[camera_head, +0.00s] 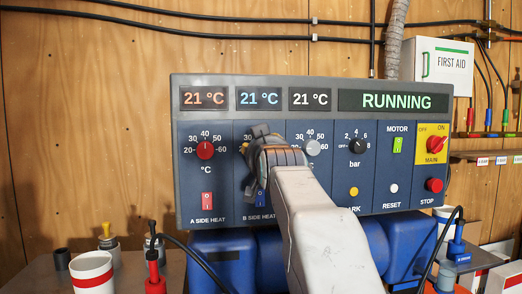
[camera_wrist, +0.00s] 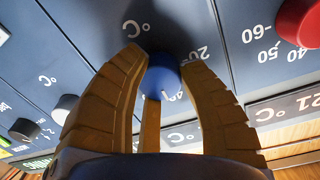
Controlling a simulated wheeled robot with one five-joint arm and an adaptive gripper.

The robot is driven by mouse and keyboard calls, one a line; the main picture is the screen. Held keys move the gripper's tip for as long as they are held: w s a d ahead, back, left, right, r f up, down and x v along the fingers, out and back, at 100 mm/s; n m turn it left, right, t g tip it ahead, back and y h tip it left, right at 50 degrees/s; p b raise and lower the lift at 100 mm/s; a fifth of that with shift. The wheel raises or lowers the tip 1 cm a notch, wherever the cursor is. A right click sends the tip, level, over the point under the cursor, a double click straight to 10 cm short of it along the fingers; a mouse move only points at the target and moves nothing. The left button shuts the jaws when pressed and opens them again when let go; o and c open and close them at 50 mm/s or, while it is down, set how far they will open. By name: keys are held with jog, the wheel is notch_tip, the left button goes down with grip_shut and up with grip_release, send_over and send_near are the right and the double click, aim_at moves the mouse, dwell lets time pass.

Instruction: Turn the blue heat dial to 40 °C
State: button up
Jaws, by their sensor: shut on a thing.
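The blue heat dial (camera_wrist: 163,76) is between the fingers of my gripper (camera_wrist: 163,57) in the wrist view, where the panel appears upside down. The gripper is shut on the dial. A pale mark shows on the dial's lower edge there, and a 20 is printed beside it; the other numbers are mostly hidden, so I cannot read the setting. In the head view my gripper (camera_head: 268,150) covers the dial. Above it the blue readout (camera_head: 259,98) shows 21 °C.
On the control panel (camera_head: 222,125), the red dial (camera_head: 205,150) is left of my gripper and the pale grey dial (camera_head: 313,148) close to its right. Below is the partly covered blue B SIDE HEAT switch (camera_head: 261,199). The green display (camera_head: 396,102) reads RUNNING.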

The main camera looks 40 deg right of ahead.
jog(key=o, duration=1.2)
jog(key=v, duration=1.2)
